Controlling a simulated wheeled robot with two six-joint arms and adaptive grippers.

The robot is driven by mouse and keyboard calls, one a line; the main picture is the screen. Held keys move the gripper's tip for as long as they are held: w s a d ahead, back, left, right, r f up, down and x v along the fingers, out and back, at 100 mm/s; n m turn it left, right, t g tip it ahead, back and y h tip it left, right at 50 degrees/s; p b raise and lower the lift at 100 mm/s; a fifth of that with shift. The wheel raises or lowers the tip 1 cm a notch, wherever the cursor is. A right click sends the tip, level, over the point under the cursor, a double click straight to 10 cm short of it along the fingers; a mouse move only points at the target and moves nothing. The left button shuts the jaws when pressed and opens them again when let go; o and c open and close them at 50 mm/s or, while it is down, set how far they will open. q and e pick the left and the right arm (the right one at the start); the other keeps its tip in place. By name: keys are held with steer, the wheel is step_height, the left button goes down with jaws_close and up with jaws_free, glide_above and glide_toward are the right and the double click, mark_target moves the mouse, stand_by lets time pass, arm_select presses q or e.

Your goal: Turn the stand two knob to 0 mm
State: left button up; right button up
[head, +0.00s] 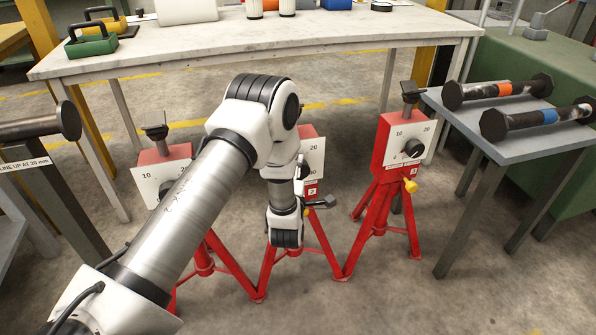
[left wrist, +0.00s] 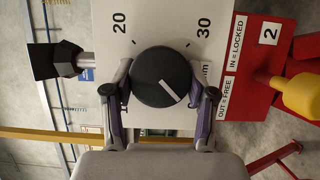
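In the left wrist view, the stand two knob (left wrist: 155,88) is a round black dial on a white scale plate (left wrist: 180,22). Its white pointer line aims to the lower right, away from the 20 and 30 marks. The 0 mark is hidden. My left gripper (left wrist: 162,92) has one finger on each side of the knob, both seeming to touch it. A red label panel (left wrist: 258,62) reads 2, with a yellow lock knob (left wrist: 298,94) beside it. In the head view, stand two (head: 314,148) is the middle red stand, partly covered by my left arm. My right gripper is out of view.
Similar red stands are at left (head: 150,182) and right (head: 391,139). Two flanged spools, with an orange band (head: 505,88) and a blue band (head: 550,117), lie on the right grey table (head: 490,150). A white workbench (head: 330,35) stands behind. A roller rest (head: 68,120) is at far left.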

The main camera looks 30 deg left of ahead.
arm_select(q)
steer(key=o, duration=0.4)
steer(key=shift+c, duration=0.2)
steer(key=shift+s, duration=0.1)
steer(key=v, duration=1.2)
steer(key=shift+f, duration=0.1)
